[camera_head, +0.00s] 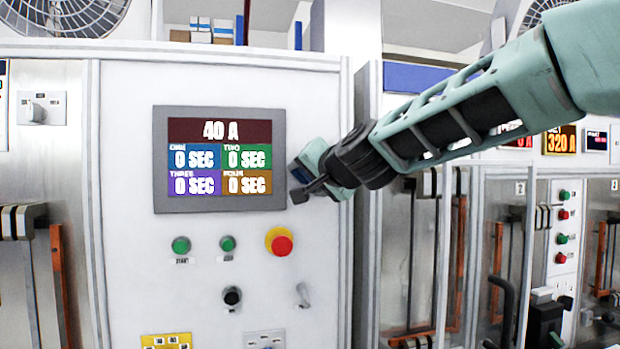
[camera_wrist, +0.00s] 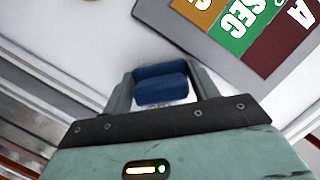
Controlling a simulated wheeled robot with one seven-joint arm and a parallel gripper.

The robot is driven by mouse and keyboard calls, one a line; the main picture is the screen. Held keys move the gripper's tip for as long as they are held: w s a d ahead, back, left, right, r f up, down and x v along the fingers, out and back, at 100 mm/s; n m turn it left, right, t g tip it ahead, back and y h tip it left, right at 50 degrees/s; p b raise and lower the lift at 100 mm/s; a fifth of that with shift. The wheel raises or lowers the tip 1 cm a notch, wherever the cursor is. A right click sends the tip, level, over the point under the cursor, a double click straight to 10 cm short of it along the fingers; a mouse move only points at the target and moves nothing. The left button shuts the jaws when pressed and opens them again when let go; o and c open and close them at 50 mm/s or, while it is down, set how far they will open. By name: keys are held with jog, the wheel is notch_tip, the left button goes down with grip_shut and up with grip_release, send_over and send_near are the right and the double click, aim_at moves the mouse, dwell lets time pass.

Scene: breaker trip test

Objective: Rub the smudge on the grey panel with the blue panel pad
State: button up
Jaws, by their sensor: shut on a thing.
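My gripper (camera_head: 304,182) is at the right edge of the grey-framed display (camera_head: 180,205) on the pale grey panel (camera_head: 130,270). In the wrist view, the gripper (camera_wrist: 164,88) is shut on the blue panel pad (camera_wrist: 160,82), which sits between its two fingers. In the head view the pad (camera_head: 300,174) shows only as a small dark blue patch at the fingertips. I cannot tell whether it touches the panel. I cannot make out a smudge in either view; my gripper and arm cover part of the panel's right side.
Below the display are green buttons (camera_head: 181,246), a red stop button on a yellow ring (camera_head: 281,243), a black knob (camera_head: 232,297) and a small lever (camera_head: 303,296). Open cabinets with orange bars (camera_head: 63,285) stand on both sides.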

jog(key=shift+w, duration=0.1)
jog(key=d+b, duration=0.2)
jog(key=shift+w+d+f, duration=0.15)
jog(key=shift+w+d, duration=0.15)
jog(key=shift+w+d+b, duration=0.65)
jog(key=shift+d+b, duration=1)
jog(key=shift+d, duration=0.4)
jog(key=shift+s+a+r+p, duration=0.3)
jog(key=shift+a+r+p, duration=0.15)
jog(key=shift+a+p, duration=0.9)
jog(key=shift+s+a+r+p, duration=0.4)
jog(key=shift+a+p, duration=0.5)
jog(key=shift+p, duration=0.8)
jog(key=shift+s+a+r+p, duration=0.25)
jog(key=shift+a+r+p, duration=0.25)
jog(key=shift+a+p, duration=0.85)
